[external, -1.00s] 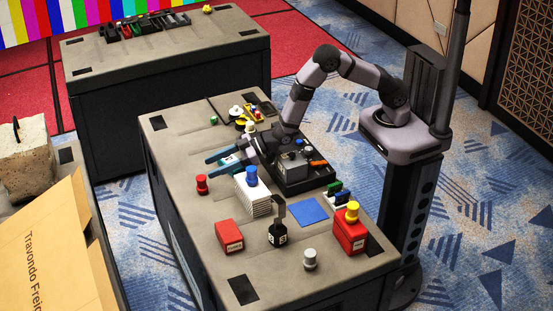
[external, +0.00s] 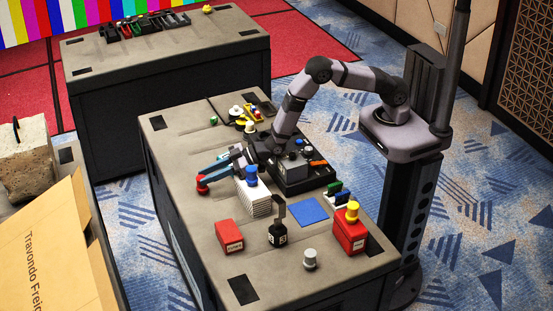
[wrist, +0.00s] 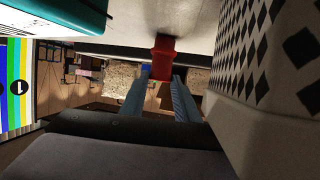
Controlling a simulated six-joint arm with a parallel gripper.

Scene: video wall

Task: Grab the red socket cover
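The red socket cover (external: 202,186) is a small, upright red piece on the worktable, left of the white stack. It also shows in the wrist view (wrist: 161,58), where the table surface is at the top. My gripper (external: 206,173) has long blue-grey fingers, held low and reaching left to the cover. In the wrist view my fingertips (wrist: 162,74) are spread apart, with the cover in line with the gap between them. I cannot tell whether they touch it. The fingers partly hide the cover's top in the external view.
A white ridged stack (external: 257,199) with a blue knob (external: 251,174) stands close beside my gripper; a white patterned surface (wrist: 265,50) fills the right of the wrist view. A red box (external: 229,236) and a black-handled item (external: 278,234) stand nearer the front. The table's left corner is clear.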

